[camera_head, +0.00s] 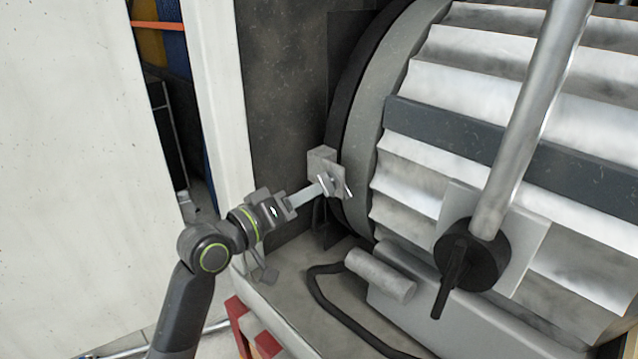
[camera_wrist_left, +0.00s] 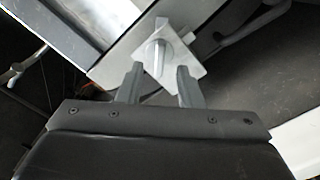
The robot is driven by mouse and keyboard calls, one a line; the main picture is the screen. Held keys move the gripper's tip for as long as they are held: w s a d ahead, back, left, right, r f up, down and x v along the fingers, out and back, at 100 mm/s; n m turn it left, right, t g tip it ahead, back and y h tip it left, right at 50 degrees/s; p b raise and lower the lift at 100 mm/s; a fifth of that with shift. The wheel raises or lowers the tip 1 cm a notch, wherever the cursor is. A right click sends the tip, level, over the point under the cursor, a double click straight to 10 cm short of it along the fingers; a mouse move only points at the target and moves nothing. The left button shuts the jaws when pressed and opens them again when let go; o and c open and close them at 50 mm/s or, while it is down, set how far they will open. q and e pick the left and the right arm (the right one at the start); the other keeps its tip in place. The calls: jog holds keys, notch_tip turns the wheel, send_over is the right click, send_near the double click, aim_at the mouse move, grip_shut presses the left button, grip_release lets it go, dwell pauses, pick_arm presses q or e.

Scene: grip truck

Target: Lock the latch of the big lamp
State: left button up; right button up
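The big lamp (camera_head: 430,190) is a large drum with a ribbed pale front and a grey rim, filling the right of the head view. Its latch (camera_head: 322,160) is a small grey metal block and plate at the drum's left edge. In the left wrist view the latch (camera_wrist_left: 158,55) is a tilted pale plate with a raised tab in its middle. My left gripper (camera_head: 328,187) reaches the latch from the lower left. In the wrist view its two fingers (camera_wrist_left: 159,75) stand apart, one on each side of the tab; contact cannot be told. My right gripper is out of view.
A metal pole with a black clamp (camera_head: 472,255) stands before the lamp at right. A black cable (camera_head: 335,305) and a grey cylinder (camera_head: 380,275) lie below the lamp. A white wall panel (camera_head: 80,170) is at left.

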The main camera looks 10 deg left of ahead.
aim_at(333, 186)
pick_arm(q)
jog(key=shift+p+x, duration=0.4)
jog(key=shift+x, duration=1.7)
grip_shut()
